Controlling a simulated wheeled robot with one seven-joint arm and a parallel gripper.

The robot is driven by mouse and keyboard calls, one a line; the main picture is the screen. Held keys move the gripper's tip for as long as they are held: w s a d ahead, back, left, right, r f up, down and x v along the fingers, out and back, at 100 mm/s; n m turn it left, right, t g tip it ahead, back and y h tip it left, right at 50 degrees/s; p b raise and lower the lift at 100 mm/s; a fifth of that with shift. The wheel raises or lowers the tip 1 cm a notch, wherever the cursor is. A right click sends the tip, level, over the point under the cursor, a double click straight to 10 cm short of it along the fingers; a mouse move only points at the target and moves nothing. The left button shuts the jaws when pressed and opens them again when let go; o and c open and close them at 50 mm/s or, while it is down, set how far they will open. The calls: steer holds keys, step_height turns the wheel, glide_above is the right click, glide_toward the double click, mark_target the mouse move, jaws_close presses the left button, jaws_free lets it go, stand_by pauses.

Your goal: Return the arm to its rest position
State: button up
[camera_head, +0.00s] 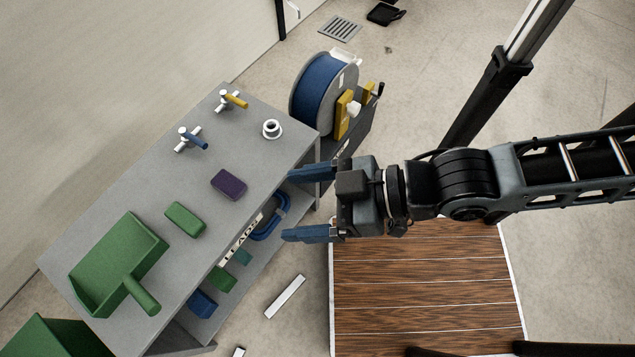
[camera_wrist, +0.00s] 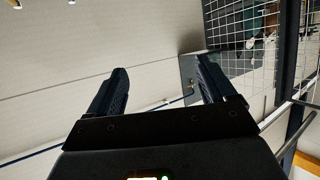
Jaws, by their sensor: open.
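My gripper (camera_head: 310,203) is open and empty in the head view, its two blue-grey fingers spread and pointing left. It is at the right front edge of the grey bench (camera_head: 142,205), and I cannot tell its height. My arm reaches in from the right side of the picture. In the wrist view my gripper (camera_wrist: 160,88) shows two dark fingers well apart, with nothing between them but a pale wall (camera_wrist: 150,45) in the background.
On the bench are a green dustpan (camera_head: 118,262), a green block (camera_head: 185,219), a purple block (camera_head: 229,184), two taps and a white ring (camera_head: 272,129). A blue hose reel (camera_head: 322,85) stands behind. Wooden decking (camera_head: 425,290) lies below my arm. A wire grid (camera_wrist: 245,35) is at right in the wrist view.

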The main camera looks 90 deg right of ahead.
steer(key=shift+n+t, duration=0.3)
steer(key=shift+t, duration=0.4)
steer(key=r, duration=0.1)
steer(key=s+r, duration=0.1)
steer(key=r, duration=0.3)
steer(key=shift+s+a+r, duration=0.1)
steer(key=shift+s+a, duration=0.15)
steer(key=shift+s, duration=0.15)
